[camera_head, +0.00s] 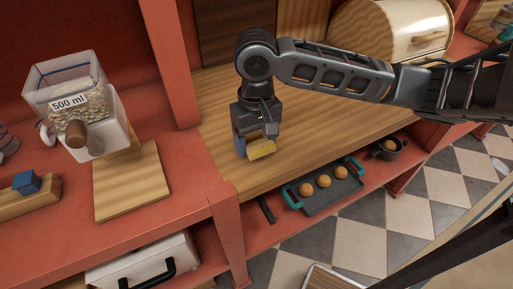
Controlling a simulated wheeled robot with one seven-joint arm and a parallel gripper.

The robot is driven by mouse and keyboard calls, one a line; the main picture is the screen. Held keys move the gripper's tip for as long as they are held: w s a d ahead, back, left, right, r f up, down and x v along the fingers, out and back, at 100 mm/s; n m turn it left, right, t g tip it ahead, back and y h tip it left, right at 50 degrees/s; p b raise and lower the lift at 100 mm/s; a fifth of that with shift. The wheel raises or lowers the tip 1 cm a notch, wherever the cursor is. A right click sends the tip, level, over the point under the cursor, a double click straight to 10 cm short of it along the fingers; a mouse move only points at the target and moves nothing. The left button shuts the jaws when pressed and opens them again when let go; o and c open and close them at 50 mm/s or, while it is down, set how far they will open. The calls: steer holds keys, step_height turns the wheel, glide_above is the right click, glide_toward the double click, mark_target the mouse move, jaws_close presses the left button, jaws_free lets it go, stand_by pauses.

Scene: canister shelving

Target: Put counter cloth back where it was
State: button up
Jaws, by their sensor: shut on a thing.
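My gripper (255,138) points down over the wooden counter (330,125), near its left front part. It is shut on a small yellow thing, which I take to be the counter cloth (262,150). A blue patch shows beside it on the left; I cannot tell whether it belongs to the cloth or to the gripper. The cloth is close to the counter top; I cannot tell whether it touches it. The gripper hides part of the cloth.
A dispenser labelled 500 ml (75,105) and a wooden board (130,185) stand on the red counter at left, near a blue block (26,182). A wooden bread bin (385,35) is at the back right. A tray of buns (320,196) sits on the lower shelf. The counter right of my gripper is clear.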

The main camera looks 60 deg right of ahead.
steer(key=shift+f, duration=1.65)
steer(key=shift+f, duration=0.1)
steer(key=o, duration=1)
step_height(320, 180, up, 12)
steer(key=shift+r, duration=0.15)
